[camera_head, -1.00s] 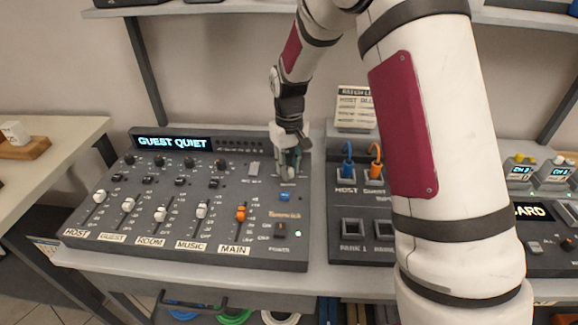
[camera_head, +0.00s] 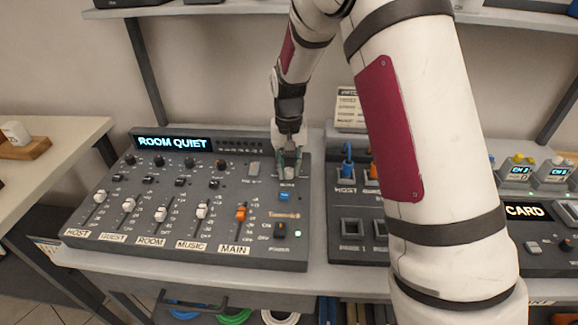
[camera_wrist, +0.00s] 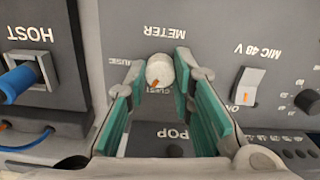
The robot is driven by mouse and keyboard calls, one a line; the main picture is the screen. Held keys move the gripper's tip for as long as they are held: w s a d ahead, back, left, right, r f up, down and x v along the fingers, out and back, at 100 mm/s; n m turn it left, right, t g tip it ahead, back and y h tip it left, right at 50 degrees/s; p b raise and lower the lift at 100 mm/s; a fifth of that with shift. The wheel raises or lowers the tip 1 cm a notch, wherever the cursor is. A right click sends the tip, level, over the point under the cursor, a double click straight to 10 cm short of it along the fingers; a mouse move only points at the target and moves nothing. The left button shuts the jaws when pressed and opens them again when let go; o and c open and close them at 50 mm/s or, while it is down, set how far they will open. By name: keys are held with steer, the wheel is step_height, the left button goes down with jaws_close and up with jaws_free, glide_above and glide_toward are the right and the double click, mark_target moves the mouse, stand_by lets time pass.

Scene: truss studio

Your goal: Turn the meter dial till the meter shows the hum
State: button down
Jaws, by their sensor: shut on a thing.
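The meter dial (camera_wrist: 160,71) is a pale round knob with an orange pointer mark, below the word METER in the wrist view. My gripper (camera_wrist: 158,78) is shut on it, with a green-padded finger on each side. In the head view my gripper (camera_head: 289,160) comes down on the dial (camera_head: 288,172) at the mixer's upper right, and its fingers partly cover it. The meter display (camera_head: 172,143) on the grey mixer (camera_head: 100,228) reads ROOM QUIET in blue-white letters.
White faders (camera_head: 161,214) and an orange main fader (camera_head: 241,212) stand left of the dial. A blue button (camera_head: 284,196) and a power switch (camera_head: 280,230) sit below it. A patch panel (camera_head: 351,203) with blue and orange plugs is to the right.

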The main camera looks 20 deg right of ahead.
mark_target(289, 170)
steer(key=shift+m, duration=1.6)
steer(key=c, duration=1.4)
jaws_free()
steer(key=shift+o, duration=0.2)
steer(key=shift+r, duration=0.1)
step_height(289, 170, up, 12)
